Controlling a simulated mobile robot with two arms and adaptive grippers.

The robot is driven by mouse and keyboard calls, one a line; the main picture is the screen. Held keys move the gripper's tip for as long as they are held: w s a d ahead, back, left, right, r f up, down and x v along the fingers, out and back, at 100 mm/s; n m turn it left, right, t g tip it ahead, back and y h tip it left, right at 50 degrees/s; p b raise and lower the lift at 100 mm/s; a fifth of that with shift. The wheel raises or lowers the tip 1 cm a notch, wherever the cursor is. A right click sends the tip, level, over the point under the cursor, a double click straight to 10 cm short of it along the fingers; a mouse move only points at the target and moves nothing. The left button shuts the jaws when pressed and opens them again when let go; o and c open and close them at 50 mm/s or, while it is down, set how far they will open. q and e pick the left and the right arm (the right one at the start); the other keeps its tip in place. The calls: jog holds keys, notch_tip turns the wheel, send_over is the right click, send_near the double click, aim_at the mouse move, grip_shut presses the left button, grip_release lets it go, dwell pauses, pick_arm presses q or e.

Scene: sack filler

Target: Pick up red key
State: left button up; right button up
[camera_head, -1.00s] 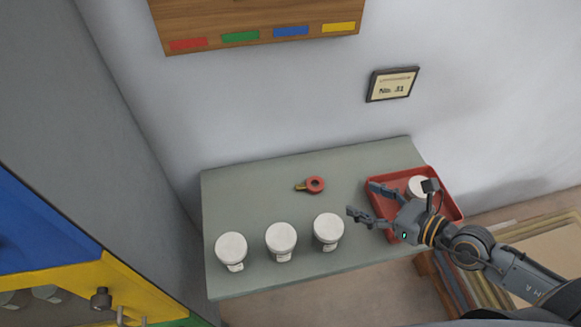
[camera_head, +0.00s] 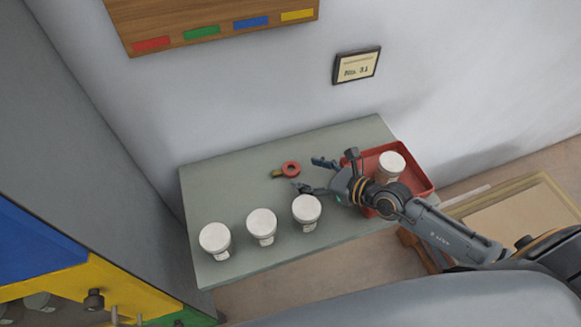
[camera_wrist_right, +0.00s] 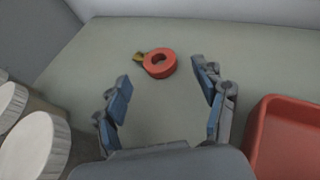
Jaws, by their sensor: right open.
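The red key (camera_head: 291,169) lies flat on the grey-green table (camera_head: 225,180), with a red ring head and a short brass-coloured end pointing left. It also shows in the right wrist view (camera_wrist_right: 150,72), just beyond the fingertips and roughly between their lines. My right gripper (camera_head: 310,175) is open and empty, just right of the key and apart from it. In the right wrist view both fingers (camera_wrist_right: 165,75) are spread wide. My left gripper is not in view.
Three white-lidded jars (camera_head: 261,224) stand in a row along the table's front. A red tray (camera_head: 418,187) with another white-lidded jar (camera_head: 391,167) is at the table's right end. A wooden board (camera_head: 215,25) with coloured labels hangs on the wall.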

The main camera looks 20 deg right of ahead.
aim_at(288, 167)
jog(key=x, duration=0.2)
jog(key=shift+w+a+f, duration=0.2)
jog(key=shift+w, duration=0.05)
jog(key=shift+w+a+f, duration=0.2)
jog(key=shift+w+a, duration=0.1)
jog(key=shift+w, duration=0.05)
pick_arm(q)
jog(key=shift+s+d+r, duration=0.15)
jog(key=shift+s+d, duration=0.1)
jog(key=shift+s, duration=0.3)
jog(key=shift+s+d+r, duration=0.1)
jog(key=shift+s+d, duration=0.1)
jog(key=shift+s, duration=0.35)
pick_arm(e)
jog(key=shift+s, duration=0.1)
jog(key=c, duration=1.1)
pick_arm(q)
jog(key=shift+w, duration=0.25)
pick_arm(e)
jog(key=shift+c, duration=0.2)
jog(key=shift+d, duration=0.1)
